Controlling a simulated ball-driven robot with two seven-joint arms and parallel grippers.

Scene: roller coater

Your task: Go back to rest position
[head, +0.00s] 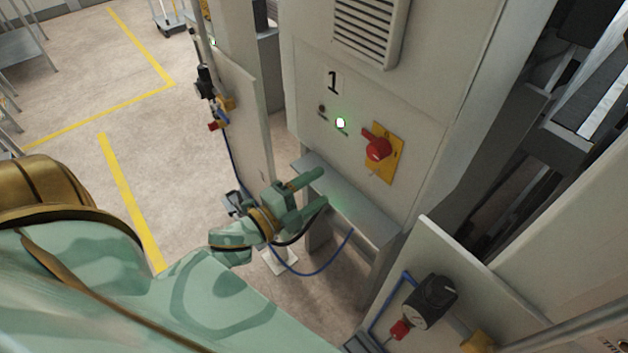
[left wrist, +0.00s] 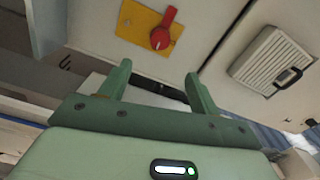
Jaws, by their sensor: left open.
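My left gripper (head: 318,188) reaches in from the left in the head view. It is open and empty, beside the grey ledge (head: 362,212) on the front of the cabinet marked 1. Its two green fingers (left wrist: 154,83) also show spread apart in the left wrist view. A red rotary switch (head: 378,149) on a yellow plate (head: 390,166) is on the cabinet front, up and right of the gripper and apart from it. The red switch (left wrist: 161,38) also shows beyond the fingers in the left wrist view. My right gripper is not in view.
A black gauge (head: 430,302) and a blue hose (head: 318,272) are below right. A side panel (head: 243,125) stands left of the cabinet. Open floor (head: 165,145) with yellow lines lies at left.

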